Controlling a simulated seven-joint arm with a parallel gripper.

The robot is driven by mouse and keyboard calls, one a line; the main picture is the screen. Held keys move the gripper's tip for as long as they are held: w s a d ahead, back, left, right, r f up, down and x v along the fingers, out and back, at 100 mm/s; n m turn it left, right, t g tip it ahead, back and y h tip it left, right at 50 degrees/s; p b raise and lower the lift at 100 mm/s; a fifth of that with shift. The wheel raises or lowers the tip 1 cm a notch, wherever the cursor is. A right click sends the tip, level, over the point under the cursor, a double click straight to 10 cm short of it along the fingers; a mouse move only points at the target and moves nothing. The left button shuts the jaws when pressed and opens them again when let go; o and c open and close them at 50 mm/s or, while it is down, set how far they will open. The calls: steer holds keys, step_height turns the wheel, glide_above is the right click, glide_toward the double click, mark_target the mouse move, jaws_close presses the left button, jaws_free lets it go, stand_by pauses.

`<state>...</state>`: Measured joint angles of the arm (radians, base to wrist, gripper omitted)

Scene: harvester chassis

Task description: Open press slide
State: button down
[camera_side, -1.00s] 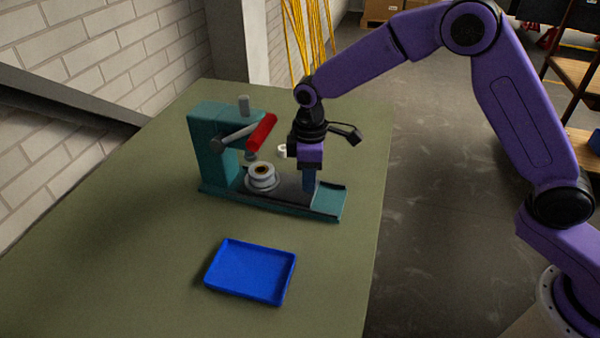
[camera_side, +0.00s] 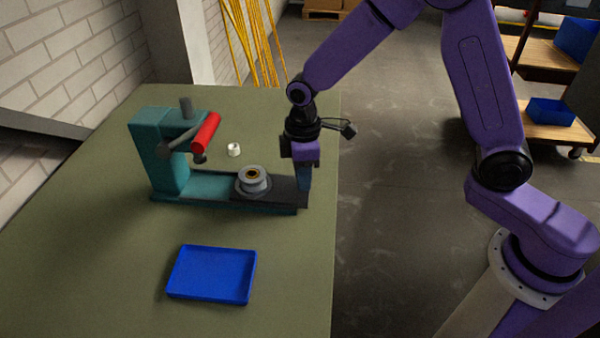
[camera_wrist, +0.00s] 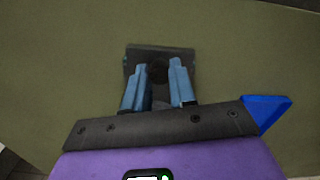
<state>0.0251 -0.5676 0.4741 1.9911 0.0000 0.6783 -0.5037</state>
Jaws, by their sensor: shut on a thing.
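The teal press (camera_side: 160,150) stands on the table with its red-handled lever (camera_side: 206,133) at the top. Its dark slide (camera_side: 272,194) lies along the base and reaches the base's right end, clear of the press head. My gripper (camera_side: 304,190) is at the slide's right end, shut on the slide; the grip itself is partly hidden in the side view. In the wrist view my blue fingers (camera_wrist: 158,78) stand either side of a dark part of the slide (camera_wrist: 160,54).
A blue tray (camera_side: 212,274) lies on the table in front of the press. A small white ring-like part (camera_side: 234,149) lies behind the slide. The table's right edge is close to my gripper.

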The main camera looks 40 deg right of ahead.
steer(key=c, duration=0.9)
jaws_free()
steer(key=shift+r, duration=0.1)
step_height(320, 180, up, 17)
steer(key=shift+r, duration=0.15)
steer(key=shift+n, duration=0.3)
steer(key=s+d+f, duration=0.2)
steer(key=s+d, duration=0.2)
steer(key=s, duration=0.5)
steer(key=s+d+f, duration=0.3)
steer(key=s+d, duration=0.1)
steer(key=s, duration=0.4)
steer(key=s+d+f, duration=0.3)
steer(key=s+d, duration=0.1)
steer(key=s, duration=0.5)
steer(key=shift+s+d, duration=0.1)
steer(key=shift+s, duration=0.25)
